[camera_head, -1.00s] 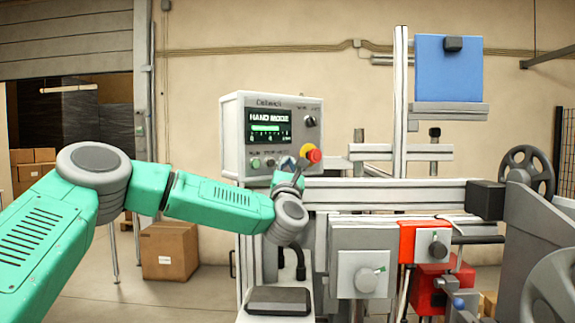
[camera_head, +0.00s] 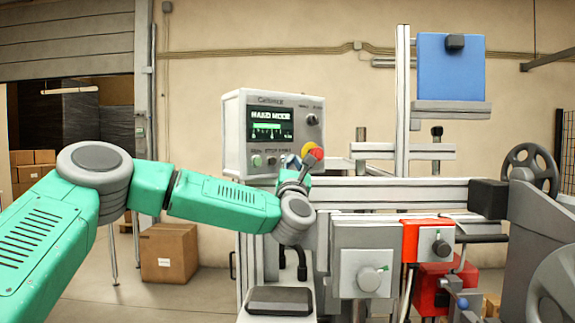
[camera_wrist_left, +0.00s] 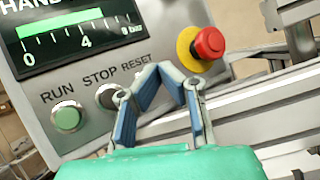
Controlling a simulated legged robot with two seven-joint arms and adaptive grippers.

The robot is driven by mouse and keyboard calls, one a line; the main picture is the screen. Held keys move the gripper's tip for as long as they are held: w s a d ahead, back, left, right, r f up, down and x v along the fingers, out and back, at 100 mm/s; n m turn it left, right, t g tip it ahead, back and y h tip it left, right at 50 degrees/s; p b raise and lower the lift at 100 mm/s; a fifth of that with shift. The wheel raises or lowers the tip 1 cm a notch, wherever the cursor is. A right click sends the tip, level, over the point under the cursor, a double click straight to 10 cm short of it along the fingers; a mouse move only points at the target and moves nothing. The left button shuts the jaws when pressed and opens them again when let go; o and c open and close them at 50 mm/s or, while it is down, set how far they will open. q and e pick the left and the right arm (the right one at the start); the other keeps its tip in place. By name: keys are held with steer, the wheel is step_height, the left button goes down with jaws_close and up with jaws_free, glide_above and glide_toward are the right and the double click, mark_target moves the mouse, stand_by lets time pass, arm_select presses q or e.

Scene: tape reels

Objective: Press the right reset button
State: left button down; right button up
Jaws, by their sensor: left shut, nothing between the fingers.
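The control box (camera_head: 232,135) has a HAND MODE screen. In the left wrist view, its front shows the labels RUN, STOP and RESET (camera_wrist_left: 138,64). The button under RESET is hidden behind my fingers. My left gripper (camera_head: 306,160) is shut and empty, in front of the panel's lower right. It also shows in the left wrist view (camera_wrist_left: 168,72), its tips just right of the RESET label. Contact cannot be told. My right gripper is out of view.
A red emergency knob on a yellow base (camera_wrist_left: 206,44) sits close right of my fingers. A grey machine rail (camera_head: 390,193) runs below and right of the box. A blue panel (camera_head: 450,75) stands at the back right.

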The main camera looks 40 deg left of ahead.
arm_select(q)
steer(key=s+d+b, duration=0.1)
steer(key=d+b, duration=0.1)
steer(key=d, duration=0.1)
steer(key=s+d+b, duration=0.1)
steer(key=shift+s+d+r, duration=0.2)
steer(key=shift+s+d, duration=0.15)
stand_by(0.8)
